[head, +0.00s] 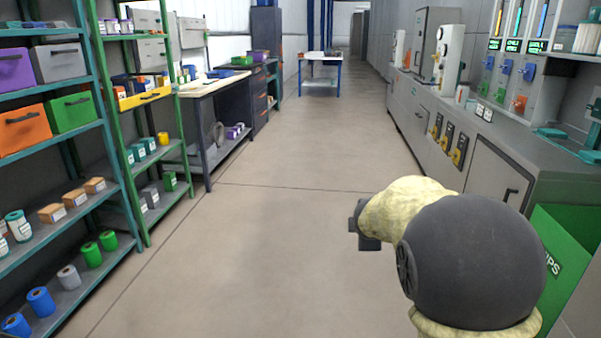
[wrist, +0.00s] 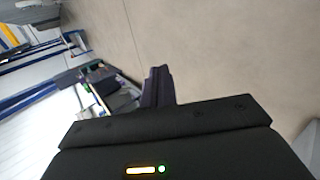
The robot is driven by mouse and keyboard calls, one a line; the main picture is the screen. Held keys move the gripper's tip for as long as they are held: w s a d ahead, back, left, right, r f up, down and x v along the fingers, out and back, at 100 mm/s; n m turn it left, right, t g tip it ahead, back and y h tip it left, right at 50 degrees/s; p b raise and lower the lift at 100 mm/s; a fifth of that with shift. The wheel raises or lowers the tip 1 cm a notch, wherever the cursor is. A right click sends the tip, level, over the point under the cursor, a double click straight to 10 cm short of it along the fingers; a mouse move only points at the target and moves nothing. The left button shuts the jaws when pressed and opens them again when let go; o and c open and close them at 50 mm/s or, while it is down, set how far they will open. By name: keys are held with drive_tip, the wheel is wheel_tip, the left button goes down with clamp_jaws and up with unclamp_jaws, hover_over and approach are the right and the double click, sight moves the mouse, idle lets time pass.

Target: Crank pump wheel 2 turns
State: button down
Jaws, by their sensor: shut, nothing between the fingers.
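I cannot make out a pump wheel with a crank in either view. My gripper (wrist: 158,86) shows in the wrist view as dark fingers held together, with nothing between them. In the head view its dark end (head: 366,226) points left over the open aisle, partly hidden behind my own pale and dark arm links. It touches nothing and is well apart from the counter and the shelves.
A grey counter (head: 440,112) runs along the right, with yellow-handled fittings (head: 459,150) and blue valves (head: 528,71). A green bin (head: 560,240) stands beside my arm. Loaded shelves (head: 60,207) and a workbench (head: 200,88) line the left. The floor between is clear.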

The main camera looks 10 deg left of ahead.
drive_tip(key=s+d+f+m+g, duration=0.2)
drive_tip(key=s+f+m, duration=0.2)
drive_tip(key=s, duration=0.5)
drive_tip(key=s+d+f+m+g, duration=0.2)
drive_tip(key=s+f+m, duration=0.2)
drive_tip(key=s+m, duration=0.4)
drive_tip(key=s+d+f+m+g, duration=0.3)
drive_tip(key=s+m, duration=0.3)
drive_tip(key=s, duration=0.6)
drive_tip(key=shift+f+y, duration=0.3)
drive_tip(key=shift+f, duration=0.55)
drive_tip(key=shift+w+d, duration=0.1)
